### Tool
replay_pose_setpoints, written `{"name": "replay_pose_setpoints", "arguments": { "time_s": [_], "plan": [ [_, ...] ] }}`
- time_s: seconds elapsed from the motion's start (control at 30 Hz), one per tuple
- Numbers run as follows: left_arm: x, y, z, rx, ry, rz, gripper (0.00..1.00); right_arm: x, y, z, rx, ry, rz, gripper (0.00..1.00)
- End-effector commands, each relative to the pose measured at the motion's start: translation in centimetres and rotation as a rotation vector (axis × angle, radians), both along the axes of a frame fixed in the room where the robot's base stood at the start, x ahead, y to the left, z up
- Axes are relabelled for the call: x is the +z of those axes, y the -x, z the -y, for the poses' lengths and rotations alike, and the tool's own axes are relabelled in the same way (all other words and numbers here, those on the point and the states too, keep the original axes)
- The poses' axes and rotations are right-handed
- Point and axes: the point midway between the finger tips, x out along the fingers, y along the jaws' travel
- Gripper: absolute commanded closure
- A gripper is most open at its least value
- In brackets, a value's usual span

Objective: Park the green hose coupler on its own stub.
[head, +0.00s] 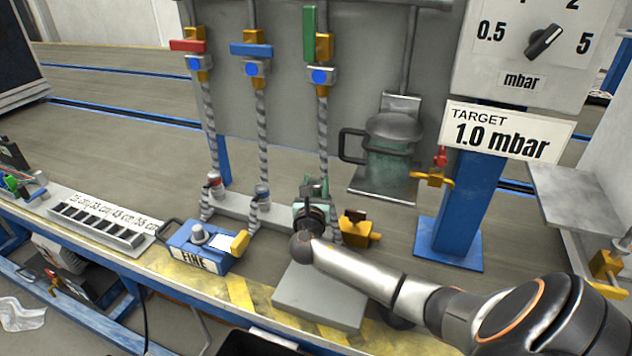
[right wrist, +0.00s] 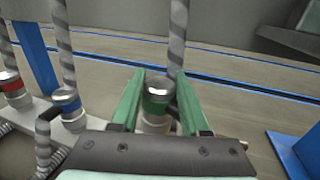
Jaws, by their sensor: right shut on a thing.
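The green hose coupler (right wrist: 157,90), a silver cap with a green band, is between the two green fingers of my right gripper (right wrist: 158,102) in the right wrist view. A braided hose (right wrist: 178,35) runs up from it. A pale part shows just below the coupler; I cannot tell whether the coupler is seated on its stub or just above it. In the head view my right gripper (head: 316,188) hides most of the coupler. The red coupler (head: 215,185) and blue coupler (head: 262,192) stand upright on the pale stub rail (head: 238,208) to the left. My left gripper is not in view.
A blue box (head: 195,250) stands left of my gripper. A brass valve (head: 358,230) is close on its right. A grey plate (head: 320,295) lies in front. A glass vessel (head: 390,150) and blue post (head: 465,200) stand at the right.

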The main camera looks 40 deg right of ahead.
Motion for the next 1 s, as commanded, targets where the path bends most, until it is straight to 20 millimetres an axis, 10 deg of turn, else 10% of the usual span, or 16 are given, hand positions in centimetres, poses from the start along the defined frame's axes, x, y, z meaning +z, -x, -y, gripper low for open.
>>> {"name": "replay_pose_setpoints", "arguments": {
  "time_s": [1.0],
  "plan": [
    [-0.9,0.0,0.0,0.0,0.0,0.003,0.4,-1.5,0.0,0.0,0.0,0.001,0.001,1.0]
  ]
}}
